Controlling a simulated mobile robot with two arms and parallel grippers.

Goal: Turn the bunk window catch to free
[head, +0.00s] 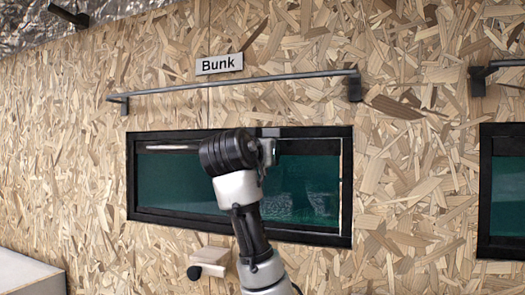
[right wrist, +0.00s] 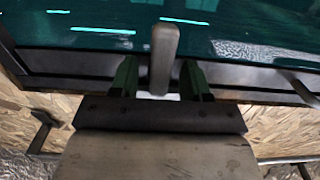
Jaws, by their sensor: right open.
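The bunk window (head: 310,188) is a dark-framed pane of teal glass under the "Bunk" label (head: 219,64). Its catch (right wrist: 163,58) is a grey lever in the right wrist view, standing between the two green fingers of my right gripper (right wrist: 160,82). The gripper is open, with a finger on each side of the lever; I cannot tell whether either touches it. In the head view my right gripper (head: 268,152) is at the window's top edge, and my arm hides most of the catch. My left gripper is not in view.
A dark metal rail (head: 235,82) runs above the window. A wooden piece with a black knob (head: 208,262) is on the wall below. Another window (head: 506,185) is at the right edge. A white surface (head: 28,275) is at lower left.

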